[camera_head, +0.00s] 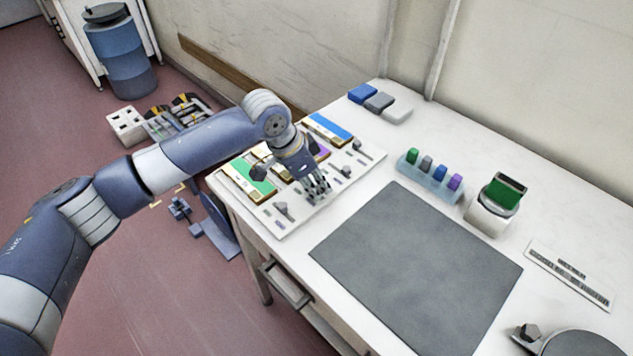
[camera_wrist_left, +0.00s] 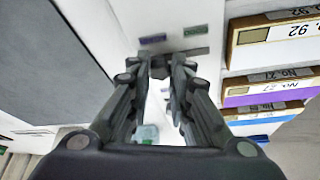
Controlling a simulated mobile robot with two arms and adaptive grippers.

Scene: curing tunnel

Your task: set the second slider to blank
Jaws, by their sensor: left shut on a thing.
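A white slider panel (camera_head: 285,232) lies at the table's left end, with slider knobs in a row beside coloured boxes. The first knob (camera_head: 281,208) stands next to the green box (camera_head: 247,181). My left gripper (camera_head: 318,190) reaches down onto the panel at the second slider, and it is shut on that slider's knob. Other knobs (camera_head: 345,171) (camera_head: 357,145) stand farther back.
A dark grey mat (camera_head: 415,265) covers the table's middle. A rack (camera_head: 430,180) of coloured pegs and a white device with a green screen (camera_head: 494,205) stand behind it. Blue, grey and white blocks (camera_head: 379,102) lie at the back.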

